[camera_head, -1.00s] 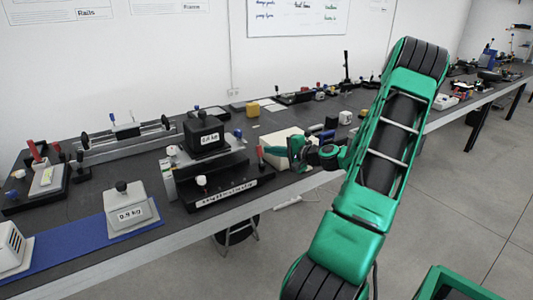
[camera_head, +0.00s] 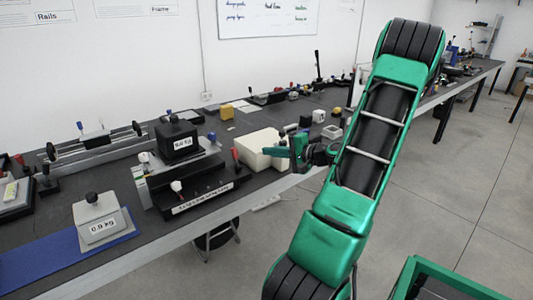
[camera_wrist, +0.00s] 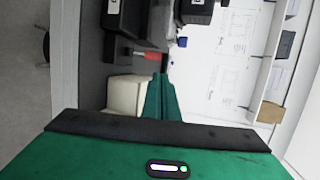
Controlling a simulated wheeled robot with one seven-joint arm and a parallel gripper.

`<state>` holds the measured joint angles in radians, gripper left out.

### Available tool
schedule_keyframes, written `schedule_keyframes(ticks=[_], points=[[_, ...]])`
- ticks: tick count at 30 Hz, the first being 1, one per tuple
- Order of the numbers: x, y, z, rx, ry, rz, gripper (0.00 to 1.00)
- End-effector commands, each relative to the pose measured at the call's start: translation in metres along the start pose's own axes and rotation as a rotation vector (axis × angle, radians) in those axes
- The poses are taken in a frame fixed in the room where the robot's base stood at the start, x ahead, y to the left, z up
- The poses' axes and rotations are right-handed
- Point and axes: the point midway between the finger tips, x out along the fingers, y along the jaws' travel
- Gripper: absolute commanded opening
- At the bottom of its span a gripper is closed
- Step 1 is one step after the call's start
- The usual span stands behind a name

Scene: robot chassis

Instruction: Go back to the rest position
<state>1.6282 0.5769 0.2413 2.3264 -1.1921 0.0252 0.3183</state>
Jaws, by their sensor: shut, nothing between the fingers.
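My green gripper (camera_head: 297,148) is at the end of my green and black arm, near the front edge of the long dark table (camera_head: 150,222). It appears just right of a cream-white box (camera_head: 258,148). In the wrist view my gripper (camera_wrist: 160,82) has its two green fingers together, with nothing between them. The white box (camera_wrist: 126,93) shows left of the fingers there. Whether the fingers touch the box cannot be told.
A black weight block (camera_head: 177,140) sits on a black fixture (camera_head: 195,187). A light 0.9 kg block (camera_head: 98,217) stands on a blue mat (camera_head: 45,265). Small parts crowd the table's back. Grey floor (camera_head: 460,180) is open at right.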

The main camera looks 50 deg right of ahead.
Motion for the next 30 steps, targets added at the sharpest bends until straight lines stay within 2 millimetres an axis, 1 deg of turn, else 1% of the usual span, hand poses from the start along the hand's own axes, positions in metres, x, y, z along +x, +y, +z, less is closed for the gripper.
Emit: schedule_keyframes(ticks=[10,12,14,17,19,22,24,26,30], points=[[0.001,0.000,0.001,-0.001,-0.002,0.002,0.00],[0.004,0.002,0.005,-0.012,-0.013,0.018,0.00],[0.008,0.004,0.015,-0.034,-0.035,0.049,0.00],[0.020,0.013,0.041,-0.100,-0.096,0.141,0.00],[0.026,0.022,0.065,-0.161,-0.150,0.227,0.00],[0.029,0.035,0.097,-0.254,-0.227,0.356,0.00],[0.027,0.043,0.116,-0.318,-0.274,0.441,0.00],[0.023,0.049,0.131,-0.369,-0.311,0.511,0.00],[0.006,0.058,0.161,-0.484,-0.384,0.664,0.00]])
